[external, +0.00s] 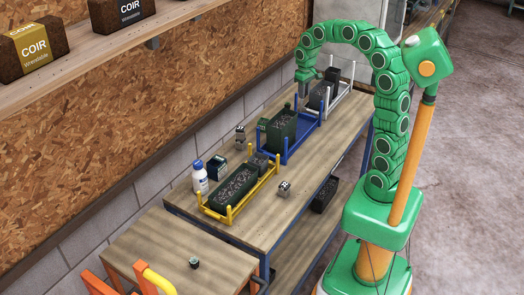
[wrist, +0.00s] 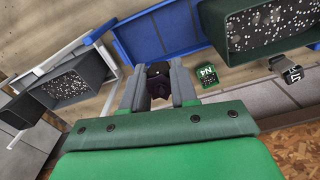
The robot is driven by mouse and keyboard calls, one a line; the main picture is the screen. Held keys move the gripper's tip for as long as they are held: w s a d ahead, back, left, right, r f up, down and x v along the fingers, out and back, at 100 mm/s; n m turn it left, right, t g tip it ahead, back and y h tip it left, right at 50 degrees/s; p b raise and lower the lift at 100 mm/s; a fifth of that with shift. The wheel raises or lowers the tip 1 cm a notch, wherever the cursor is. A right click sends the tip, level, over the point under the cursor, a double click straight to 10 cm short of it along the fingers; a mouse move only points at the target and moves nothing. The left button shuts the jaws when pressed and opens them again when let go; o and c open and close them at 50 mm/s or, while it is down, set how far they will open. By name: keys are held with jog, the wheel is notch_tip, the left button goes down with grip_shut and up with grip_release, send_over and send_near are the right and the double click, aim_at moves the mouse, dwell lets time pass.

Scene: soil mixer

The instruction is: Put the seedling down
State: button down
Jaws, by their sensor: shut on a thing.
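My gripper (external: 303,88) is over the far part of the workbench, between the blue rack and the pale grey rack. In the wrist view its two grey fingers (wrist: 157,88) are shut on a small dark thing, which I take to be the seedling (wrist: 159,76). No leaves can be made out. A blue rack (wrist: 139,38) lies beyond the fingers, and a pale grey rack (wrist: 95,30) is at the left. A dark trough of speckled soil (wrist: 68,82) stands at the grey rack. Whether the seedling touches anything is unclear.
A tall soil trough (external: 283,128) stands in the blue rack. A yellow rack (external: 228,208) holds another trough, near a white bottle (external: 200,178). A small green labelled container (wrist: 207,77) and a grey block (wrist: 288,70) are near the gripper.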

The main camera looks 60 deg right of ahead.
jog(key=r, duration=0.3)
jog(key=a+r, duration=0.1)
jog(key=shift+w+r, duration=0.25)
jog(key=shift+r, duration=0.15)
jog(key=w+a+r+n, duration=0.1)
jog(key=w+a+n, duration=0.3)
jog(key=a, duration=1.2)
jog(key=w+a+n, duration=0.3)
jog(key=w+a, duration=0.1)
jog(key=a, duration=1.2)
jog(key=s+a+n, duration=0.3)
jog(key=s+a, duration=0.1)
jog(key=a, duration=0.8)
jog(key=s+a+n, duration=0.3)
jog(key=a, duration=0.9)
jog(key=s+a+f+n, duration=0.1)
jog(key=s+a+n, duration=0.6)
jog(key=s+a, duration=1.8)
send_over(216, 292)
jog(key=shift+d+f, duration=0.1)
jog(key=shift+f, duration=10.25)
